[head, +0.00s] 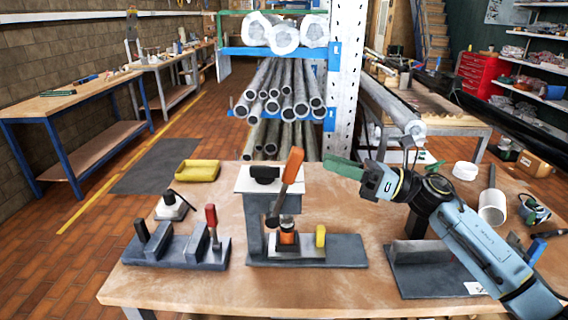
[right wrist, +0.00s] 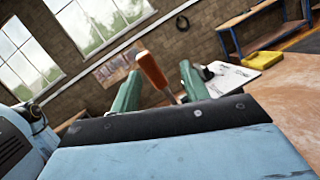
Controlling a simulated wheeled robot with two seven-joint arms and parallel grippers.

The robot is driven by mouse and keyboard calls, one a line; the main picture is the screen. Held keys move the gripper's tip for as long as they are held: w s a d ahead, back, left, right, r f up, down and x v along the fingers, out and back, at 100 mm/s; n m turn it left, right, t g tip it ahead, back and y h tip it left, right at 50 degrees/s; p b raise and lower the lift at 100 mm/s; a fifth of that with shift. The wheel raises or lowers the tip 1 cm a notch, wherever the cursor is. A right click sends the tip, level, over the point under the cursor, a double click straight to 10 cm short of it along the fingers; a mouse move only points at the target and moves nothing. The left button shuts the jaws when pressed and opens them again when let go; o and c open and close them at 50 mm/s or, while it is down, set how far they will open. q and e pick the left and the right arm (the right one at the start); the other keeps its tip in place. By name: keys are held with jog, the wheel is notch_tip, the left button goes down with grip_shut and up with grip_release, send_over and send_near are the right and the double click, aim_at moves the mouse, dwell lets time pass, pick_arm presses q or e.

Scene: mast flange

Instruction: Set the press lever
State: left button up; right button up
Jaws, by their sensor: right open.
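The press (head: 256,207) stands on the middle of the workbench, with a dark base plate, a column and a white top plate. Its lever (head: 290,178) has an orange handle that points up, tilted slightly to the right. An orange part (head: 287,237) sits under the ram. My right gripper (head: 328,167), with green fingers, is just right of the lever's handle and apart from it in the head view. In the right wrist view the lever handle (right wrist: 153,70) shows between the two open green fingers (right wrist: 158,85), beyond them or between them; I cannot tell which. My left gripper is not in view.
A dark fixture with a red-handled lever (head: 211,222) stands left of the press. A yellow block (head: 320,236) is on the press base. A yellow tray (head: 198,171) lies at the back left. A grey angled block (head: 420,265) is under my right arm. The bench front is clear.

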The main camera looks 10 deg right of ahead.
aim_at(284, 172)
jog(key=a+n+g+p, duration=0.1)
jog(key=a+n, duration=0.1)
jog(key=a, duration=0.1)
jog(key=w+a+n+g+p, duration=0.1)
jog(key=a+n+g, duration=0.1)
jog(key=a, duration=0.2)
jog(key=w+a+n+g+h+p, duration=0.1)
jog(key=a+n, duration=0.1)
jog(key=a, duration=0.1)
jog(key=shift+a+r+g, duration=0.15)
jog(key=shift+r+g, duration=0.05)
jog(key=shift+g, duration=0.2)
grip_shut()
